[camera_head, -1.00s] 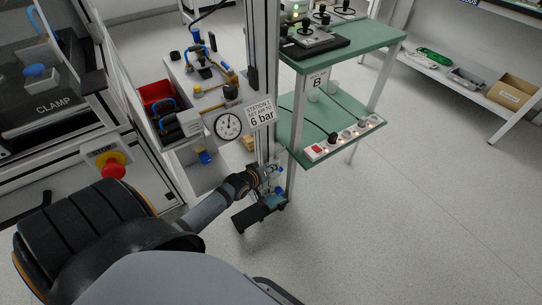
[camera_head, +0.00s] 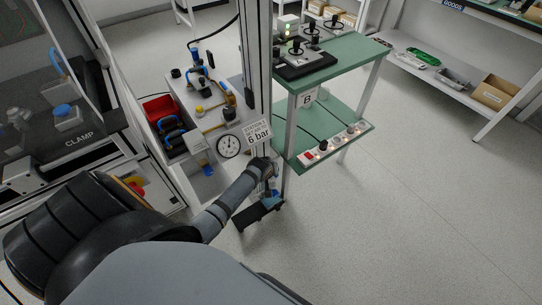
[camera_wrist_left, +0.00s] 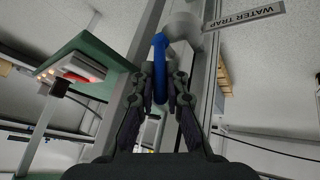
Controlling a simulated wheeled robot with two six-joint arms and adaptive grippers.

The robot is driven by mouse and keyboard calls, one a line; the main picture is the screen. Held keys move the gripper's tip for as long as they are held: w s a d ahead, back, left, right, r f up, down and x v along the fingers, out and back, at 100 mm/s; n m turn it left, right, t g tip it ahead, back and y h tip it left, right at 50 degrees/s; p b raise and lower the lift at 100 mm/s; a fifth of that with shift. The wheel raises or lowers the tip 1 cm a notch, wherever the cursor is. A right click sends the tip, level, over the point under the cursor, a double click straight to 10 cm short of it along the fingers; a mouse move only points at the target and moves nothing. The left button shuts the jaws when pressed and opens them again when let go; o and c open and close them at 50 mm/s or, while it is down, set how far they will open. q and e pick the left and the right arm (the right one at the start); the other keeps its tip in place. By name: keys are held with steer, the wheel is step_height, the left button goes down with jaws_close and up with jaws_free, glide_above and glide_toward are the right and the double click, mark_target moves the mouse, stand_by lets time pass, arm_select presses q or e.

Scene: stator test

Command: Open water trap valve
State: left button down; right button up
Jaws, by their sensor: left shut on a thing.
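The water trap valve has a blue lever (camera_wrist_left: 159,62) and a pale rounded body (camera_wrist_left: 183,27), seen at the top of the left wrist view. A sign reading "WATER TRAP" (camera_wrist_left: 245,17) is beside it. My left gripper (camera_wrist_left: 161,80) is shut on the blue lever, with a dark finger on each side of it. In the head view my left arm reaches to the frame post below the "6 bar" sign (camera_head: 258,133). There the valve and fingertips are too small and covered to make out. My right gripper is in neither view.
A pressure gauge (camera_head: 228,146) and a panel with blue-handled fittings stand left of the post. A green two-level cart (camera_head: 345,62) with a lit power strip (camera_head: 335,147) stands close on the right. Open floor (camera_head: 400,220) lies to the right.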

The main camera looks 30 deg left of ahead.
arm_select(q)
steer(key=shift+w+d+r+g+y+p, duration=0.3)
steer(key=shift+w+g+p, duration=0.25)
steer(key=shift+g+p, duration=0.25)
steer(key=shift+w+d+f+m+g, duration=0.1)
steer(key=shift+w+m+g, duration=0.25)
steer(key=shift+g, duration=0.45)
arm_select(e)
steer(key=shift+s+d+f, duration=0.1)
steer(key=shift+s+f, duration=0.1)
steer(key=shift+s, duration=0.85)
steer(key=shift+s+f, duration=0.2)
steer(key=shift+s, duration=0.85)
arm_select(q)
steer(key=shift+y, duration=0.3)
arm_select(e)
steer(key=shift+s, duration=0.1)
arm_select(q)
steer(key=c, duration=1.4)
jaws_free()
steer(key=shift+f, duration=0.1)
steer(key=shift+o, duration=0.2)
steer(key=v, duration=0.7)
steer(key=shift+r, duration=0.25)
